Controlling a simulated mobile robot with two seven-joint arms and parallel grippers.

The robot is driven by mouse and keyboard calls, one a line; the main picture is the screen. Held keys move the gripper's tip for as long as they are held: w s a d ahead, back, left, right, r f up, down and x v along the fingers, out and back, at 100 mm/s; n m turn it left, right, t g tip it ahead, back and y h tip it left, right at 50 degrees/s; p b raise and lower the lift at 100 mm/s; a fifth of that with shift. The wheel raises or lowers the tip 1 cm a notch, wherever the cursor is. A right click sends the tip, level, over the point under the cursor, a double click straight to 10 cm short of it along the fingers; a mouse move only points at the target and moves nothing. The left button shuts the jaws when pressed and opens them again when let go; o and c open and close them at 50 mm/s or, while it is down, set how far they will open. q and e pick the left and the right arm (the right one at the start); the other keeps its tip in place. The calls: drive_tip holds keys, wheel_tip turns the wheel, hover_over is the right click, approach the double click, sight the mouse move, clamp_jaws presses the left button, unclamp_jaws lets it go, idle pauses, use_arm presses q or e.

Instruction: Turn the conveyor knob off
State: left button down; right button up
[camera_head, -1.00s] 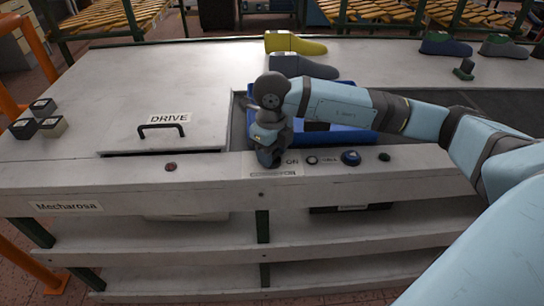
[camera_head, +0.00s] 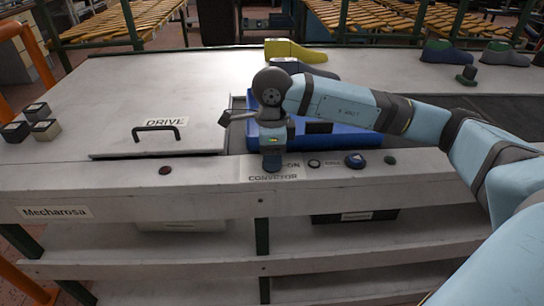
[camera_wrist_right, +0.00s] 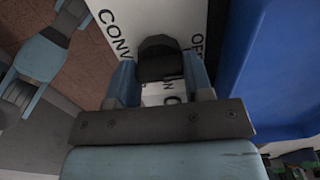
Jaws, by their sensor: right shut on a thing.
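The conveyor knob (camera_wrist_right: 160,58) is a dark, rounded knob on a white label plate (camera_head: 250,170) in the front rail, with the words CONVEYOR, ON and OFF around it. In the wrist view my right gripper (camera_wrist_right: 163,78) has one finger on each side of the knob and is shut on it. In the head view the same gripper (camera_head: 272,160) points down at the plate and largely hides the knob. The knob's exact pointing direction is hard to tell.
A blue bin (camera_head: 345,141) sits just behind the right gripper. The DRIVE hatch handle (camera_head: 157,130) rises at the left. Shoe lasts (camera_head: 295,51) stand at the back.

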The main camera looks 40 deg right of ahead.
use_arm(q)
drive_tip(key=shift+f, duration=0.1)
idle(0.5)
use_arm(e)
drive_tip(key=o, duration=0.9)
drive_tip(key=shift+r, duration=0.1)
use_arm(q)
drive_tip(key=shift+s+a+p, duration=0.1)
drive_tip(key=shift+a+p, duration=0.15)
drive_tip(key=shift+p, duration=0.65)
use_arm(e)
wheel_tip(320, 180, up, 14)
drive_tip(key=shift+f, duration=0.15)
